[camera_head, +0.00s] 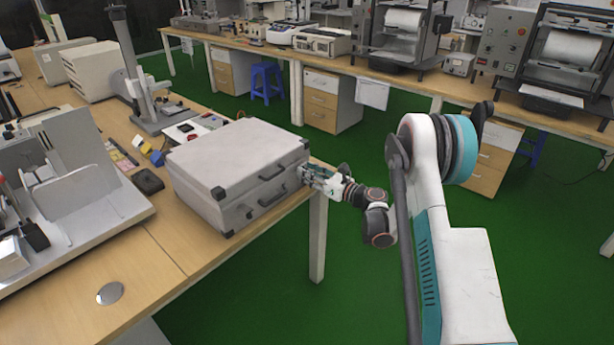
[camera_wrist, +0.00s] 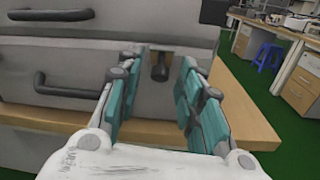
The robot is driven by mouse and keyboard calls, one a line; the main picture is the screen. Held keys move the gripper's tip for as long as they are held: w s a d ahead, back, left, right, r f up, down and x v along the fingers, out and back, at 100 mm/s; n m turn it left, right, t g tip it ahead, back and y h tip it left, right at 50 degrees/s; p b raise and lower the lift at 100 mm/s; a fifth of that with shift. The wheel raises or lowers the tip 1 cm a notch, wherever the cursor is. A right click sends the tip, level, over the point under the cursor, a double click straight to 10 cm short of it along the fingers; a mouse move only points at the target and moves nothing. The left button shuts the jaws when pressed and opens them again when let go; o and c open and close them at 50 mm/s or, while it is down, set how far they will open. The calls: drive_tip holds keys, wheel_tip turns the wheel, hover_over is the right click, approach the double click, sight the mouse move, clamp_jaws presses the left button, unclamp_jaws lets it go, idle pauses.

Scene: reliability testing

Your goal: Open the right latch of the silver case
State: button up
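The silver case (camera_head: 225,155) lies closed on the wooden bench, near its front right corner. Its front face shows two dark handles, one above the other, in both views. The right latch (camera_wrist: 160,68) is a dark tab on the front face in the wrist view. My gripper (camera_head: 308,174) is at the right end of this face. In the wrist view my gripper (camera_wrist: 159,80) is open, with teal finger pads on either side of the latch. A gap shows between the pads and the latch. In the head view the gripper hides the right latch.
The bench (camera_head: 150,275) has a free edge in front of the case. A black box (camera_head: 148,181) and a grey stand (camera_head: 150,115) are left of and behind it. A blue stool (camera_head: 266,80) stands by the far bench. Green floor is clear around my arm.

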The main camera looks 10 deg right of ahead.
drive_tip(key=shift+w+a, duration=0.35)
drive_tip(key=shift+w, duration=0.05)
drive_tip(key=c, duration=0.8)
